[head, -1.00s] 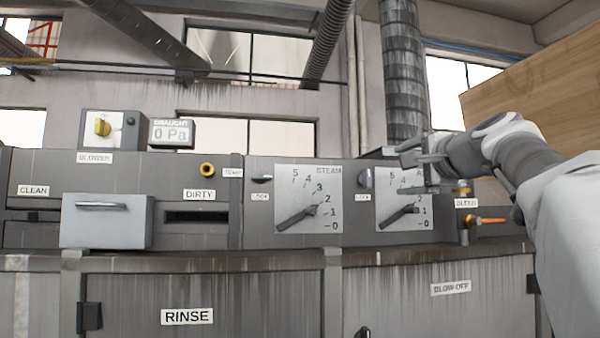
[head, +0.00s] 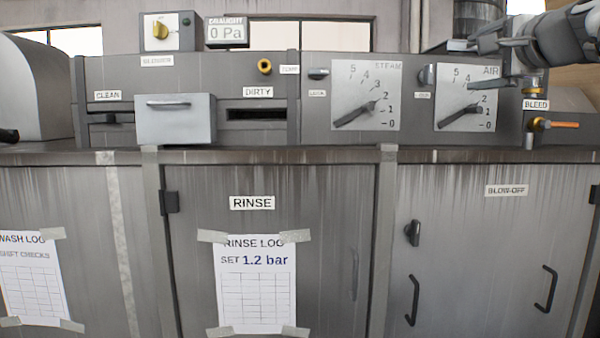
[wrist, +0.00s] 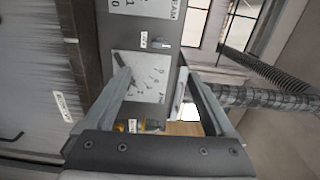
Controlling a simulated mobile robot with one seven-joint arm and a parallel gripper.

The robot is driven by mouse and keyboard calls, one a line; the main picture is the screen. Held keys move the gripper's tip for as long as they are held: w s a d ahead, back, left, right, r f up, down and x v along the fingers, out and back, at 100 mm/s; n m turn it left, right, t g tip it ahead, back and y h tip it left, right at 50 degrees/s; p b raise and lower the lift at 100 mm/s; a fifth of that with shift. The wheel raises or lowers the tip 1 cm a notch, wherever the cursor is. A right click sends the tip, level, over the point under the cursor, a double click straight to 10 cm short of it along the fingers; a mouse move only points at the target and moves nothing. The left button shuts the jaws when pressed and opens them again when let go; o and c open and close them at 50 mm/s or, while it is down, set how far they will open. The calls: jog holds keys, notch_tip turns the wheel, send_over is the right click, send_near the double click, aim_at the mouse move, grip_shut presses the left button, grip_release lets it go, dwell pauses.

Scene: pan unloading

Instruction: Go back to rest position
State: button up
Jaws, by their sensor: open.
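My gripper (head: 482,62) is at the upper right of the head view, in front of the air dial (head: 467,97), and hides part of it. Its fingers are apart and nothing shows between them. In the wrist view my gripper (wrist: 160,85) also stands open, with the air dial (wrist: 140,78) beyond the fingers. Whether a finger touches the panel cannot be told.
A steam dial (head: 365,95) is left of the air dial. A bleed valve with an orange handle (head: 562,125) sticks out at the right. A grey drawer (head: 175,122) juts out at left. Below are the rinse door (head: 270,185) and blow-off door (head: 480,230).

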jog(key=s+a+f+n+g+y, duration=0.2)
jog(key=a+f+n+g, duration=0.15)
jog(key=a+f, duration=0.65)
jog(key=s+a+f+n+g+y, duration=0.1)
jog(key=a+f+n+g, duration=0.3)
jog(key=f, duration=0.9)
jog(key=s+a+f+n+g+h, duration=0.1)
jog(key=s+f+n, duration=0.4)
jog(key=s+f, duration=0.5)
jog(key=s+a+f+n+g+h, duration=0.1)
jog(key=s+a+f+n+g, duration=0.3)
jog(key=s+f, duration=0.7)
notch_tip(320, 180, down, 2)
jog(key=shift+a+f+n, duration=0.1)
jog(key=shift+a+n, duration=0.85)
jog(key=shift+a, duration=0.3)
